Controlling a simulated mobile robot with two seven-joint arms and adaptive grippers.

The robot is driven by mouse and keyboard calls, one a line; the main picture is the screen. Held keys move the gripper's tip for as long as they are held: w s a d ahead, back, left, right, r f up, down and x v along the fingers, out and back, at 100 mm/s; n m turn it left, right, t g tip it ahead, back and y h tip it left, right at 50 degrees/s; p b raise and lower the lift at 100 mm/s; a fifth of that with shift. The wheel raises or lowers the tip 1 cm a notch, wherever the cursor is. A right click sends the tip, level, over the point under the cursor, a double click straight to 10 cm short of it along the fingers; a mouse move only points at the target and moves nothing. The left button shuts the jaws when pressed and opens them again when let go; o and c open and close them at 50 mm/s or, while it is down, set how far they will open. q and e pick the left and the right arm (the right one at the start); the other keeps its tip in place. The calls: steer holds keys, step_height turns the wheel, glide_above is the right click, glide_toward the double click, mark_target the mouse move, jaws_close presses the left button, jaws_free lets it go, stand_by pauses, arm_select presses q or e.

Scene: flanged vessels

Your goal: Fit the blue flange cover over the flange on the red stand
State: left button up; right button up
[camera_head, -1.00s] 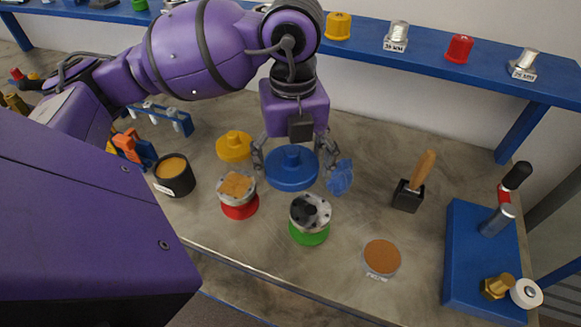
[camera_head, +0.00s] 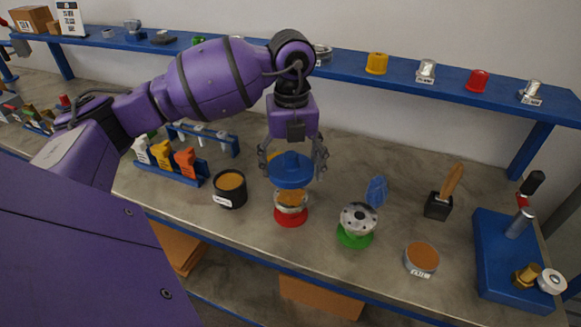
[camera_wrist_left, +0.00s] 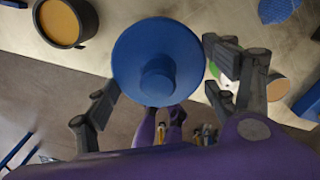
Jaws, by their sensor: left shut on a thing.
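The blue flange cover (camera_head: 291,175) is a round disc with a raised hub. My left gripper (camera_head: 291,166) is shut on it, one finger on each side. The cover is level, above the red stand (camera_head: 291,218) and its silver flange (camera_head: 291,207). The flange's tan face partly shows below the cover's front edge, so the cover appears to be above it; exact gap and centring cannot be told. In the left wrist view the cover (camera_wrist_left: 158,60) fills the middle between the fingers and hides the red stand. My right gripper is not in view.
A green stand (camera_head: 355,238) with a silver flange is to the right, a blue mesh piece (camera_head: 377,191) behind it. A black pot (camera_head: 229,190) is to the left. A yellow cover is mostly hidden behind the blue one. The bench's front edge is close.

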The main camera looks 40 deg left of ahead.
mark_target(291, 171)
arm_select(q)
steer(key=shift+w, duration=0.1)
steer(key=shift+r, duration=0.1)
steer(key=shift+f+b, duration=0.65)
steer(key=shift+f, duration=1.7)
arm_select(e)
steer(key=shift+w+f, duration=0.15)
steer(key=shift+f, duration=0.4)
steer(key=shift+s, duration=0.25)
arm_select(q)
steer(key=shift+f, duration=0.65)
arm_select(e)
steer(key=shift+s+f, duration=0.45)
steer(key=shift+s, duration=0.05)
